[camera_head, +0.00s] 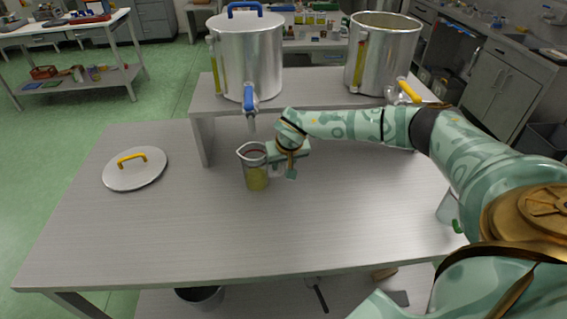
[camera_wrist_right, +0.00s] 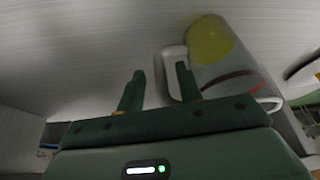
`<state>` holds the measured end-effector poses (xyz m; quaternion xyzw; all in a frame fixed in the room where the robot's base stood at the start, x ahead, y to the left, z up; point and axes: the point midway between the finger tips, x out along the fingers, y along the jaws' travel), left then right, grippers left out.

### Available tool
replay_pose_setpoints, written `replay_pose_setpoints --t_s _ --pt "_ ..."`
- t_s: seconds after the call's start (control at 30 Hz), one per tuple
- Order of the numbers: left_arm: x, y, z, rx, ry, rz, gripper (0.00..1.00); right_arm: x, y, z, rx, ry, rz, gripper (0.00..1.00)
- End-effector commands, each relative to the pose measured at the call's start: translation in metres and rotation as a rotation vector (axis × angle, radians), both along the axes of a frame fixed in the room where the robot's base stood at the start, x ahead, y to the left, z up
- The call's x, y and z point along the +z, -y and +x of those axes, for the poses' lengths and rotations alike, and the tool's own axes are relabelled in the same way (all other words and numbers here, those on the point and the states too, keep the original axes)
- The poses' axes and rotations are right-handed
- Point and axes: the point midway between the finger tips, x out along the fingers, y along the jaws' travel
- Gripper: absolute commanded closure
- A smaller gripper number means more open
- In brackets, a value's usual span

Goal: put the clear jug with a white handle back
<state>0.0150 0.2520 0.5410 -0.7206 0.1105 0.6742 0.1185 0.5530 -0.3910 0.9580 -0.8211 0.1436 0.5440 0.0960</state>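The clear jug (camera_head: 255,174) holds yellow-green liquid and stands upright on the grey table, in front of the raised shelf and below the blue tap. It also shows in the right wrist view (camera_wrist_right: 228,72), with a red line on its wall and a pale handle loop (camera_wrist_right: 165,72). My right gripper (camera_head: 272,153) is at the jug's right side. In the right wrist view its fingers (camera_wrist_right: 160,82) are apart, with the handle's outer bar between them and one finger at the loop's opening. Contact with the handle cannot be told. My left gripper is not in view.
A steel tank (camera_head: 247,60) with a blue-handled lid and blue tap (camera_head: 249,98) stands on the raised shelf (camera_head: 310,97). An open tank (camera_head: 381,55) with a yellow tap (camera_head: 408,90) stands right of it. A yellow-handled lid (camera_head: 135,172) lies left. The front table is clear.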

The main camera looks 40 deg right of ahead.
Motion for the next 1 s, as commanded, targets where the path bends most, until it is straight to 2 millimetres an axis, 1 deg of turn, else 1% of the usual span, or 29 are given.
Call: replay_pose_setpoints --t_s 0.03,0.3,0.4,0.5,0.63,1.0 --pt "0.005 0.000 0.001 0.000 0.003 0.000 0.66 0.012 -0.001 -0.002 0.000 0.004 0.000 0.65" --pt "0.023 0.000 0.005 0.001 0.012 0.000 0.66 0.071 -0.009 -0.026 0.000 0.005 -0.001 0.65" --pt "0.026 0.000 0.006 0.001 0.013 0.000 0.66 0.088 -0.011 -0.033 0.000 0.004 0.000 0.65" --pt "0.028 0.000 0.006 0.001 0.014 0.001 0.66 0.099 -0.013 -0.038 -0.001 0.003 0.000 0.65" --pt "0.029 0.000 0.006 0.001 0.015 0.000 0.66 0.105 -0.014 -0.041 0.000 0.002 -0.001 0.65" --pt "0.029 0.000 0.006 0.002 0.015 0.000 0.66 0.105 -0.015 -0.041 0.000 0.001 0.000 0.65"
